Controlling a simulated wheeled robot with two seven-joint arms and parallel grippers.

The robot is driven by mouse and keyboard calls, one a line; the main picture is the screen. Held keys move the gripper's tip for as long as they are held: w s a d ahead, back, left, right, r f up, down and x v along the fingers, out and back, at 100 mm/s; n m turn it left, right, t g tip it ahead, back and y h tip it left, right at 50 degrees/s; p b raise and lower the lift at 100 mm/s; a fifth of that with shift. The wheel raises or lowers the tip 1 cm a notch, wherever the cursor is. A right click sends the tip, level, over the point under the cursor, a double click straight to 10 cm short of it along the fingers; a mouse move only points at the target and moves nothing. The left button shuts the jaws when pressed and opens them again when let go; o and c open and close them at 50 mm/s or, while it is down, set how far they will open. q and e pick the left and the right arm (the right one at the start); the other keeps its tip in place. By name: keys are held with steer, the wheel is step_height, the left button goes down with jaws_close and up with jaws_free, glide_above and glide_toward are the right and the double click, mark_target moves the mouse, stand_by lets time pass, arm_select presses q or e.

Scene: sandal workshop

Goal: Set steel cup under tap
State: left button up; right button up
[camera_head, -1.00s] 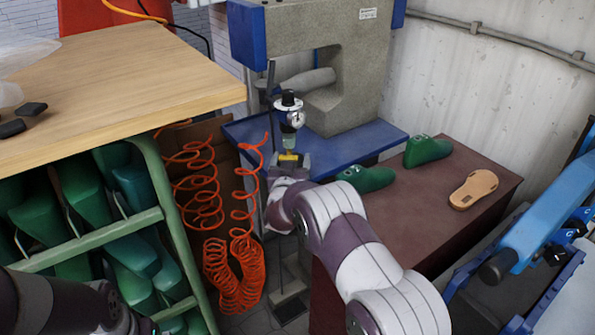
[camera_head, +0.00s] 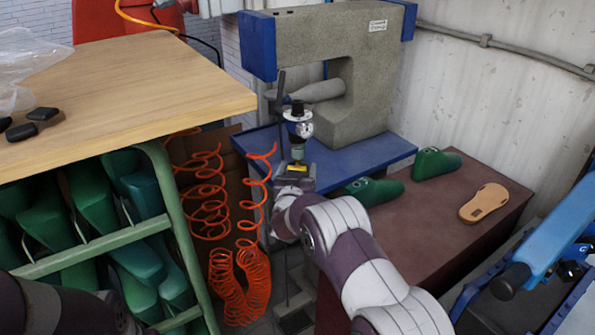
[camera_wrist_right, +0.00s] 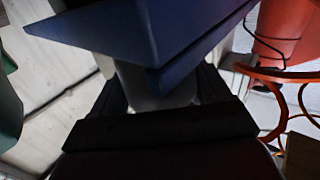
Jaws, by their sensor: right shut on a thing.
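My right gripper (camera_head: 295,180) is just below the air regulator, at the front left edge of the blue table. In the right wrist view its dark fingers (camera_wrist_right: 165,105) are closed on a smooth, pale grey thing that looks like the steel cup (camera_wrist_right: 145,88). The cup is mostly hidden by the fingers and a blue plate edge. A small yellow piece (camera_head: 296,168) shows at the fingertips under the regulator's bowl (camera_head: 298,152); I cannot tell whether it is the tap or touches the cup. My left gripper is not visible; only a dark arm shows at lower left.
The blue table (camera_head: 365,154) carries a grey press (camera_head: 368,95). Orange coiled hoses (camera_head: 240,285) hang left of my right arm. Green lasts (camera_head: 436,163) and a tan sole (camera_head: 484,202) lie on the brown cabinet (camera_head: 440,205). A wooden bench (camera_head: 130,85) stands at left.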

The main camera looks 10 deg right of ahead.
steer(key=shift+f, duration=0.2)
steer(key=o, duration=1.1)
steer(key=p+v, duration=0.3)
steer(key=v, duration=0.8)
stand_by(0.5)
